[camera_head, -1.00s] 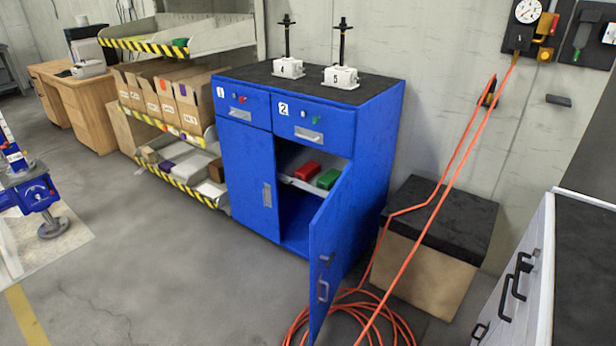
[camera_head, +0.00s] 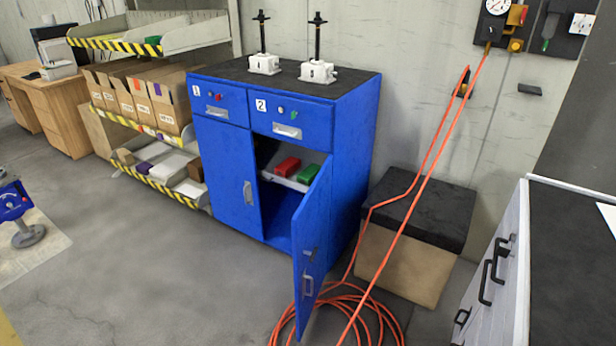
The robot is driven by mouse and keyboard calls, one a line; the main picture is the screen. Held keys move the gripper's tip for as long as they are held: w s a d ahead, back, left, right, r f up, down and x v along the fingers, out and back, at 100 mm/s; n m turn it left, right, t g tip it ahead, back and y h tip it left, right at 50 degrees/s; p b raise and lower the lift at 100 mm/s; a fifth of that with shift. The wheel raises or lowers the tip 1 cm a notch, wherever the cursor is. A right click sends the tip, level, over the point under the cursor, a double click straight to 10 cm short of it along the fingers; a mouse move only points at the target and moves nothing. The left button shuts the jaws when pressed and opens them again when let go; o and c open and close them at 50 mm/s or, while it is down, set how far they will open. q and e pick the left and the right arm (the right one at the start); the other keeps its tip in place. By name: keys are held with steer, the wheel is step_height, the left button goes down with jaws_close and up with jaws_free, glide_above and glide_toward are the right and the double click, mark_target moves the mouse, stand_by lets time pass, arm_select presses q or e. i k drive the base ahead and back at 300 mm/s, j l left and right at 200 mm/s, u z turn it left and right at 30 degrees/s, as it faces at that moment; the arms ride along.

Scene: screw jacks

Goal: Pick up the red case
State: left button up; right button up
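The red case (camera_head: 287,166) lies on the shelf inside the blue cabinet (camera_head: 228,178), behind its open right door (camera_head: 313,255). A green case (camera_head: 309,173) lies just to its right on the same white shelf (camera_head: 284,181). The cabinet's left door is shut. Neither of my grippers shows in the head view.
Two white screw jacks (camera_head: 264,63) stand on the cabinet top. An orange hose (camera_head: 412,196) hangs from the wall and coils on the floor by the open door. A black-topped box (camera_head: 415,209) stands right of the cabinet.

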mark_target(289, 167)
steer(key=j+u, duration=0.3)
steer(key=u, duration=0.15)
steer(key=i+j+u, duration=0.4)
steer(key=j, duration=0.15)
steer(key=i+j+u, duration=0.35)
steer(key=j, duration=0.15)
steer(key=i+j+u, duration=0.4)
steer(key=i+z, duration=0.3)
steer(key=i, duration=0.25)
steer(key=i+j+z, duration=0.25)
steer(key=i, duration=0.25)
